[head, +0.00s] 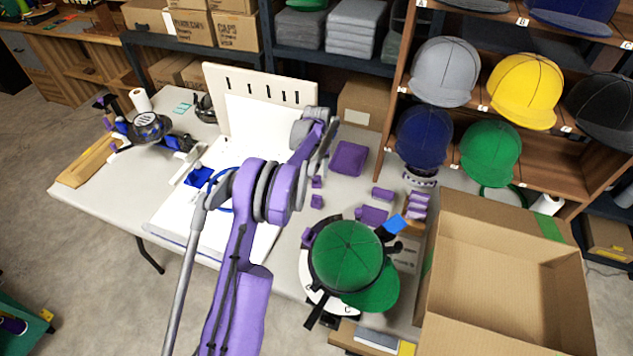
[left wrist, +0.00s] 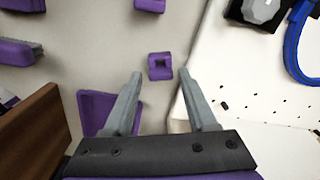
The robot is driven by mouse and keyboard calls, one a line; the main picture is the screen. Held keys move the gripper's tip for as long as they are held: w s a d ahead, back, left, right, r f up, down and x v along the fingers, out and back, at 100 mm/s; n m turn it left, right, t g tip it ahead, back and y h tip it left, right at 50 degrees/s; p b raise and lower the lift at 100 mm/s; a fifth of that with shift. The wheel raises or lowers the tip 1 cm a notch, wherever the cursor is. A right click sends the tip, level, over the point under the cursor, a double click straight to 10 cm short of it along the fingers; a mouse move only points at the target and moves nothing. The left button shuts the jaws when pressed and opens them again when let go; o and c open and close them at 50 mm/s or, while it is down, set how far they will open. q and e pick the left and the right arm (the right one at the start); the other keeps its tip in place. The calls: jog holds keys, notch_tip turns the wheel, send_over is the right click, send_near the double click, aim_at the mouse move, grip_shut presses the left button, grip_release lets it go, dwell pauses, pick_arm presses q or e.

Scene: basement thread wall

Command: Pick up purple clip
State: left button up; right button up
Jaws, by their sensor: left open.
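Small purple clips (head: 317,201) lie on the light table in the head view, near the middle; another small purple piece (head: 317,182) is just behind. In the left wrist view a small square purple clip (left wrist: 160,66) with a dark notch lies just beyond my fingertips, roughly centred between them. My left gripper (left wrist: 161,80) is open, its two grey fingers apart with nothing held. In the head view the left gripper (head: 323,165) is partly hidden by its own arm, above the clips. My right gripper is not in view.
A green cap (head: 346,256) sits on a round stand at the table's front. A purple pad (head: 349,158) and several purple blocks (head: 371,215) lie nearby. A white pegboard (head: 262,95) stands behind; an open cardboard box (head: 505,270) is at right. A blue cable (left wrist: 297,45) curves at the right.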

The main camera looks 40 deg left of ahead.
aim_at(316, 177)
pick_arm(q)
jog(key=shift+f, duration=1.6)
grip_shut()
jog(key=shift+r, duration=0.1)
notch_tip(316, 177, up, 10)
jog(key=shift+f, duration=0.1)
